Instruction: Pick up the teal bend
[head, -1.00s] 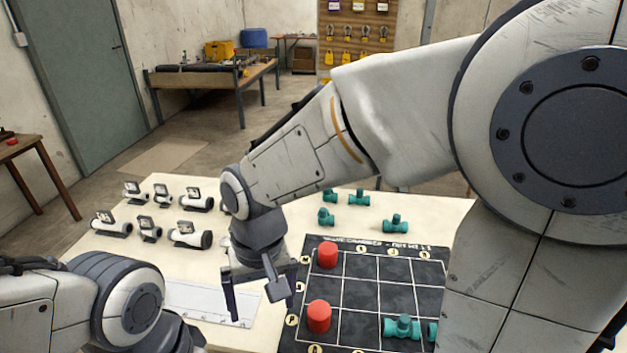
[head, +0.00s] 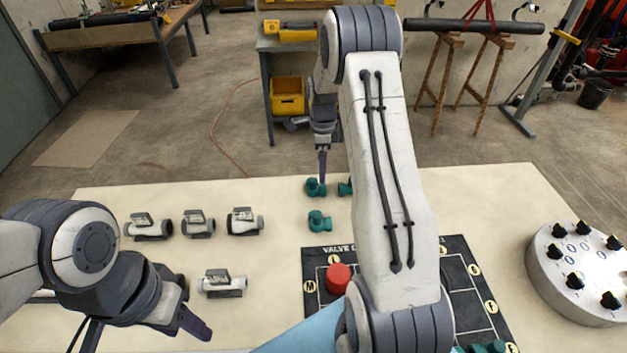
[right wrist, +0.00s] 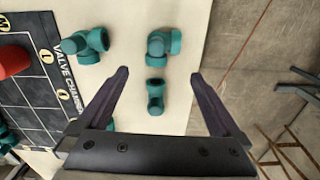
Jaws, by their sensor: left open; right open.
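Two teal bend-like pieces lie near the table's far edge in the head view. One (head: 315,187) is at the edge, the other (head: 319,221) nearer the board. They also show in the right wrist view, the edge piece (right wrist: 163,45) and the nearer piece (right wrist: 90,45). A smaller teal fitting (right wrist: 155,95) shows between my right fingers there; in the head view (head: 345,187) my right arm partly hides it. My right gripper (head: 322,170) is open and empty above this group, fingers pointing down. My left gripper (head: 192,310) is open and empty at the lower left.
White valves (head: 198,223) stand on the table's left. The dark board (head: 315,263) carries a red cap (head: 338,279) and is partly behind my right arm. A round knobbed unit (head: 580,270) stands at right.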

